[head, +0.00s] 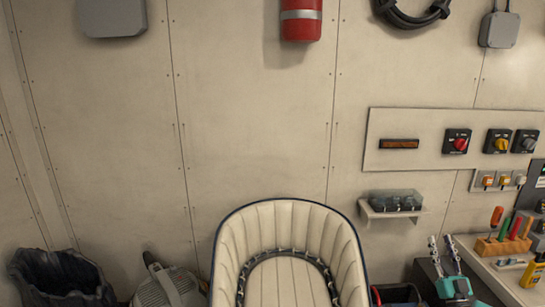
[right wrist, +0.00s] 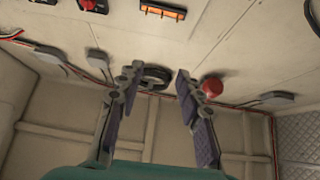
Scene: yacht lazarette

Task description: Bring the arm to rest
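My right gripper (head: 441,243) stands low at the right in the head view, with its teal body below and its two fingers pointing up. In the right wrist view my right gripper (right wrist: 158,78) has its fingers well apart, with nothing between them. Beyond it are the wall and ceiling fittings. My left gripper is in neither view.
A cream padded seat (head: 285,225) stands at the bottom middle. A tool block (head: 503,240) sits on a counter (head: 515,285) right of my gripper. A small shelf (head: 390,212) juts from the wall. A dark bin (head: 62,280) stands at lower left.

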